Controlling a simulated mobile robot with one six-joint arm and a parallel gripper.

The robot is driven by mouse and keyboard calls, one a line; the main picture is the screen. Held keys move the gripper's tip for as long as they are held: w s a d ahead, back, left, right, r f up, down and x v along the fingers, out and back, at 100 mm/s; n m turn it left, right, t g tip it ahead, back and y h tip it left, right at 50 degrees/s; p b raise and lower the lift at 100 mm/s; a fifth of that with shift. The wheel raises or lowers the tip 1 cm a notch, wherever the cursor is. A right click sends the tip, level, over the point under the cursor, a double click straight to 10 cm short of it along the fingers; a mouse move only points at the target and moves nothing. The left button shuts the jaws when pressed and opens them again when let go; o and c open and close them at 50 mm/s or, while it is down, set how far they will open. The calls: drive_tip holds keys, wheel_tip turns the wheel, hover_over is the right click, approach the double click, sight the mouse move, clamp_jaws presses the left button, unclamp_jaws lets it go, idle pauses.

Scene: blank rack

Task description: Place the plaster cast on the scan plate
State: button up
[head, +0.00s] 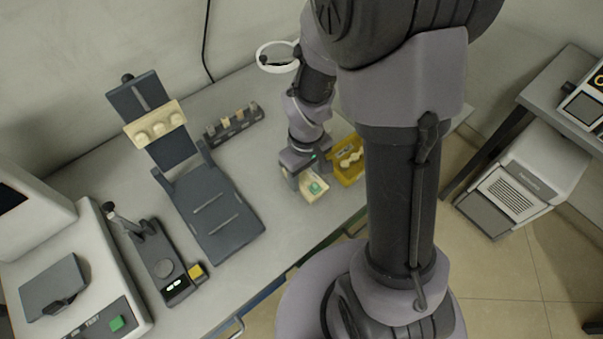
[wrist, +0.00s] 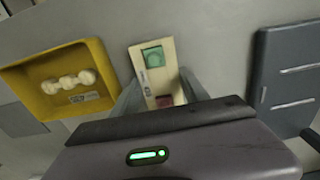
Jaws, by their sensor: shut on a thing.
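My gripper (head: 304,180) points down over the table and is shut on a cream block (wrist: 154,72) with a green square and a dark red patch. The block shows between the two fingers in the wrist view (wrist: 160,90). A white three-lobed piece (wrist: 68,83), which looks like a plaster cast, lies in a yellow tray (wrist: 96,55) to the left there. I cannot tell which surface is the scan plate; a grooved dark plate (head: 220,213) lies below the panel.
A small device (head: 163,262) with a round disc and yellow block stands at front left. Beside it is a large white machine (head: 100,265) with a dark plate and green button. A narrow rack (head: 232,125) stands near the wall. Clear table lies left of my gripper.

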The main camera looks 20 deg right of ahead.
drive_tip(key=shift+r, duration=0.1)
drive_tip(key=o, duration=1.6)
drive_tip(key=shift+c, duration=0.2)
